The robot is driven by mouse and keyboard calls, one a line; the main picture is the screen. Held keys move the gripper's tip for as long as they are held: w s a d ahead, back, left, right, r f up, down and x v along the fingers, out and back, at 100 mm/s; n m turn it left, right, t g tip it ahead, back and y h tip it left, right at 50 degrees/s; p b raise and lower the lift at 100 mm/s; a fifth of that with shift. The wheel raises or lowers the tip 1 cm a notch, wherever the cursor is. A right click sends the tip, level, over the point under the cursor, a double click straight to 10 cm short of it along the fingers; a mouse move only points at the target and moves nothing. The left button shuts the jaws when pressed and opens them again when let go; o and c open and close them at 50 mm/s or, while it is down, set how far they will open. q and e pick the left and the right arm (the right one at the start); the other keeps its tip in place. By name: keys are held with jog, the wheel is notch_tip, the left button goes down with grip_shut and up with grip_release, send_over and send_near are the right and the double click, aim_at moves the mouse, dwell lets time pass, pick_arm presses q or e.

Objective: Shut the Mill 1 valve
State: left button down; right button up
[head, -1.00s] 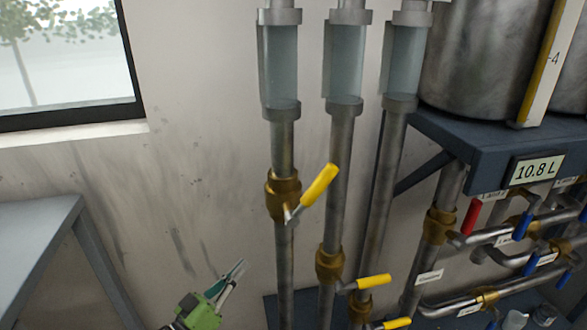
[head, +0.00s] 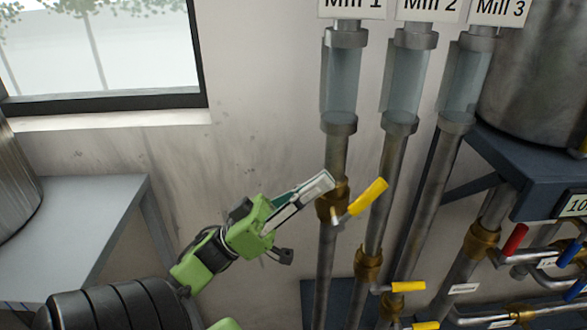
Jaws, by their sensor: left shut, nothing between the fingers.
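The Mill 1 pipe carries the Mill 1 sign (head: 352,8) at its top and a sight glass (head: 341,80) below it. Its brass valve (head: 331,200) has a yellow lever (head: 367,198) that slants up to the right, oblique to the pipe. My left gripper (head: 325,182) is green with pale fingers. It is shut and empty, with its fingertips just left of the lever, in front of or beside the brass valve body. I cannot tell whether the fingertips touch the valve. My right gripper is not in view.
The Mill 2 valve lever (head: 407,287) lies crosswise to its pipe. Another yellow lever (head: 425,326) shows at the bottom edge. A red lever (head: 515,239) and blue-handled pipes are at right. A grey table (head: 80,225) stands at left under the window.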

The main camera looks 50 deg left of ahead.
aim_at(341, 218)
pick_arm(q)
jog(key=w+d+b, duration=0.1)
jog(key=w+d+f+b, duration=0.1)
jog(key=shift+d, duration=0.3)
jog(key=shift+w+d+f, duration=0.25)
jog(key=shift+w+d, duration=0.1)
jog(key=shift+d, duration=0.05)
jog(key=shift+w, duration=0.15)
